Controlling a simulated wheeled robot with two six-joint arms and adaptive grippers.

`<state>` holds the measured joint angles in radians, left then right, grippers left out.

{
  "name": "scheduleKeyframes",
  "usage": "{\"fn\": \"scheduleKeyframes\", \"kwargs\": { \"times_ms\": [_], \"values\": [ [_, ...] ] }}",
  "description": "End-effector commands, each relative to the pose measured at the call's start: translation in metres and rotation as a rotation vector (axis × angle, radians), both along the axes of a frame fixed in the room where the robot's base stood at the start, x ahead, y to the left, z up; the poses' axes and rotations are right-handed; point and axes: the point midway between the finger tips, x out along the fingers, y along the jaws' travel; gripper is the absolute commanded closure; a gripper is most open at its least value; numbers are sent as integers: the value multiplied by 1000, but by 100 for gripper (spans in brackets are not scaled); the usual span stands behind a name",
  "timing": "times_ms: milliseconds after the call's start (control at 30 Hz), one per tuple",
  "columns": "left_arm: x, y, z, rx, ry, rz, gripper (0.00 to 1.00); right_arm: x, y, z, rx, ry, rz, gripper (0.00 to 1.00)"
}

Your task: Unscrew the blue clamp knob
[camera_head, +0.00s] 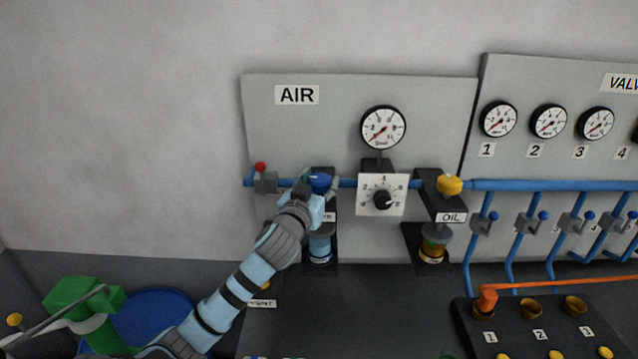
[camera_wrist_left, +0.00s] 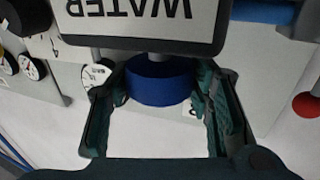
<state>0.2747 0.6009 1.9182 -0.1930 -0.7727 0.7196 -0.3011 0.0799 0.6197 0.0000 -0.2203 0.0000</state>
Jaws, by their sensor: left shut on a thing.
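The blue knob (camera_head: 320,180) sits on top of the left black bracket on the AIR panel, in line with the blue pipe. It also shows in the left wrist view (camera_wrist_left: 160,82), beside an upside-down WATER label plate (camera_wrist_left: 138,18). My left gripper (camera_head: 316,187) is shut on the blue knob, with a finger on either side of it. The arm covers part of the bracket and its label in the head view. My right gripper is not in view.
A glass bowl (camera_head: 319,247) hangs below the knob. A red-handled valve (camera_head: 263,178) is close on the left. A dial plate (camera_head: 381,195) and a yellow knob (camera_head: 449,186) over the OIL bracket are to the right. The dark bench (camera_head: 360,310) is clear in the middle.

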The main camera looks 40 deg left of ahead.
Motion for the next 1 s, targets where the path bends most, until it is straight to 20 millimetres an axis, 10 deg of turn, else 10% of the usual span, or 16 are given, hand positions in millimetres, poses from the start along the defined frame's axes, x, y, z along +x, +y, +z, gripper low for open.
{"fn": "scheduleKeyframes", "kwargs": {
  "times_ms": [467,1000],
  "values": [
    [1,-2,-4,-9,-2,266,81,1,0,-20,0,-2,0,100],
    [2,-3,-9,-5,0,777,81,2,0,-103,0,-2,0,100]
  ]
}}
